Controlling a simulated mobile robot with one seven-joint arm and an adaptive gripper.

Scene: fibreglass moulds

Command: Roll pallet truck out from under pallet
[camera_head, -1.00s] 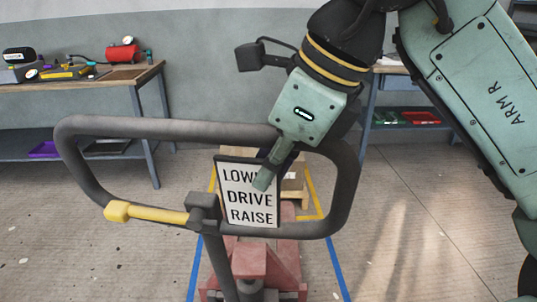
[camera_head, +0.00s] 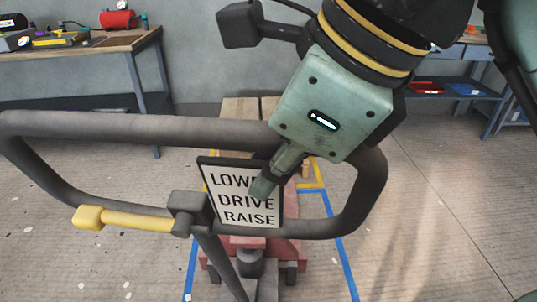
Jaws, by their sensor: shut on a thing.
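The pallet truck's dark grey loop handle (camera_head: 130,127) fills the near part of the view, with a yellow lever (camera_head: 135,220) at its left. A white sign (camera_head: 232,203) reading "LOW...", "DRIVE", "RAISE" sits inside the loop. My gripper (camera_head: 265,184) comes down from the upper right and is shut on the loop's top bar, right of its middle; one green finger shows in front of the sign. The truck's red body (camera_head: 292,245) is below, partly hidden. Boxes (camera_head: 240,108) show behind the handle. The pallet under them is mostly hidden.
Blue tape (camera_head: 342,245) and yellow tape (camera_head: 319,172) mark the floor around the truck. A workbench with tools (camera_head: 85,50) stands at the back left, a blue shelf bench (camera_head: 460,90) at the back right. Floor on both sides is clear.

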